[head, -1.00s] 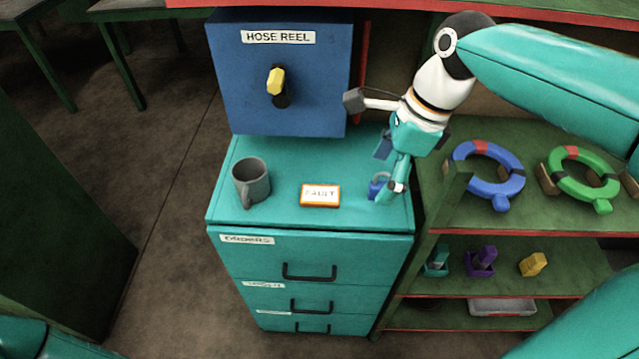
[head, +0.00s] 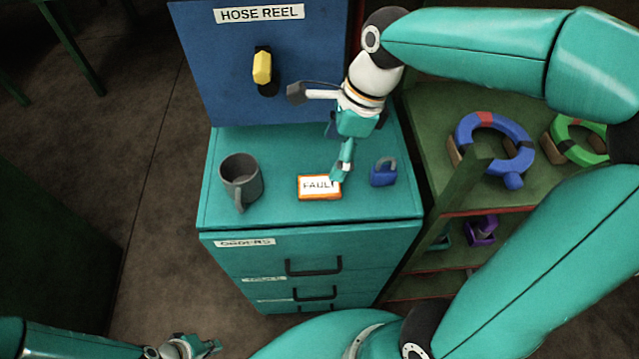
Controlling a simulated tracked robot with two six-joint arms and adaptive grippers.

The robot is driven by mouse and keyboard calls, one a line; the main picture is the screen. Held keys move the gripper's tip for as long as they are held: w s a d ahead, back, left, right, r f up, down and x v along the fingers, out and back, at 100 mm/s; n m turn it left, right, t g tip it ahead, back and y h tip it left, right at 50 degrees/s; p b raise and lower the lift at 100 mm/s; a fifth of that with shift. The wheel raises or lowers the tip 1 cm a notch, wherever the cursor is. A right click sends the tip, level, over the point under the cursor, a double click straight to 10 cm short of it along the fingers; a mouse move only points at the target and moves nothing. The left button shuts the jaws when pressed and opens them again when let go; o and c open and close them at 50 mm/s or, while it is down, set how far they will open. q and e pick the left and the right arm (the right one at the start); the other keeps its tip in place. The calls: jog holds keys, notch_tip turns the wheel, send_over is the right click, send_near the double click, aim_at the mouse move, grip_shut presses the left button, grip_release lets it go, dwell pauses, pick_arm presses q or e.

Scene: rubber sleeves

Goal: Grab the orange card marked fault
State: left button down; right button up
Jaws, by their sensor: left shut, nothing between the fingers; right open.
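The orange-edged card (head: 318,194) with a white face marked FAULT lies flat on top of the teal drawer cabinet (head: 220,212). My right gripper (head: 340,176) is open and points down at the card's right end. Its fingers cover the last letter. I cannot tell whether they touch the card. My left gripper (head: 207,347) is low at the bottom left, in front of the cabinet and far from the card, shut and empty.
A grey mug (head: 240,178) stands left of the card and a blue padlock (head: 383,172) right of it. The blue hose reel box (head: 215,75) is behind. A green shelf (head: 440,110) with blue and green rings stands at the right.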

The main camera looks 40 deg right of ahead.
send_over(320, 185)
jog(key=d, duration=0.1)
jog(key=f, duration=0.2)
jog(key=s+f, duration=0.1)
jog(key=f, duration=0.1)
jog(key=shift+d, duration=0.15)
jog(key=shift+x, duration=2.65)
jog(key=shift+d, duration=0.2)
jog(key=c, duration=1.2)
jog(key=shift+c, duration=0.2)
